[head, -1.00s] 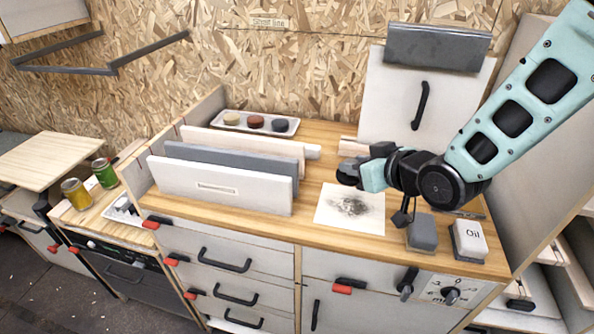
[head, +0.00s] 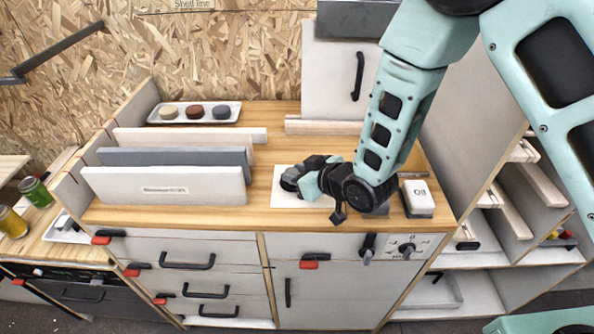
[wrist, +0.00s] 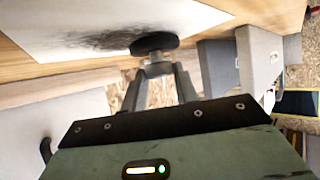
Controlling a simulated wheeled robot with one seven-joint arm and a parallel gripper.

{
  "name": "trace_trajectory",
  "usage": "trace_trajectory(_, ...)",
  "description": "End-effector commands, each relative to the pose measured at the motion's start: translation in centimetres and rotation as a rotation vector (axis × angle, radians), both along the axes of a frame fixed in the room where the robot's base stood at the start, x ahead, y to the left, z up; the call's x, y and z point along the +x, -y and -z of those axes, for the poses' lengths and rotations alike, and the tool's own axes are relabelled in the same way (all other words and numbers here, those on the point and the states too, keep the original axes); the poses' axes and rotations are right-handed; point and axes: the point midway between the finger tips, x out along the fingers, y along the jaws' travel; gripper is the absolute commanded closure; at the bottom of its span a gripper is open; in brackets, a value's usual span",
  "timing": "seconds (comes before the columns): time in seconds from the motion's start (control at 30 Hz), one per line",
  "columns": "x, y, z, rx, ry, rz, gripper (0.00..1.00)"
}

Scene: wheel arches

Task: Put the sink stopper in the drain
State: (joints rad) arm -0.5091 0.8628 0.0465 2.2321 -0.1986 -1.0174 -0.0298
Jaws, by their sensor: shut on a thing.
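My gripper (head: 300,180) is over the wooden counter, near a white sheet. In the wrist view its two grey fingers (wrist: 158,68) are closed on a dark round disc (wrist: 154,42), which looks like the sink stopper. The disc (head: 290,178) also shows at the gripper's tip in the head view. It appears just above or on the sheet; I cannot tell which. I cannot make out a drain in either view.
The white sheet (head: 282,199) bears a dark smudge. Upright panels (head: 165,187) stand left, and a tray (head: 235,107) with three round pieces stands behind. A white block (head: 418,197) is right of my gripper. Shelves (head: 550,207) lie farther right.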

Motion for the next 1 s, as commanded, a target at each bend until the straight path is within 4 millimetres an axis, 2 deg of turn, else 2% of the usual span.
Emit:
trace_trajectory(0.37,0.0,0.0,0.5,0.001,0.001,0.0,0.94)
trace_trajectory(0.4,0.0,0.0,0.4,0.001,0.001,0.0,0.65)
trace_trajectory(0.47,0.0,0.0,0.4,0.0,0.0,0.0,0.49)
trace_trajectory(0.87,-0.1,0.1,-0.2,0.0,0.0,0.0,0.49)
trace_trajectory(1.0,-1.4,1.4,-0.9,0.0,0.0,0.002,0.49)
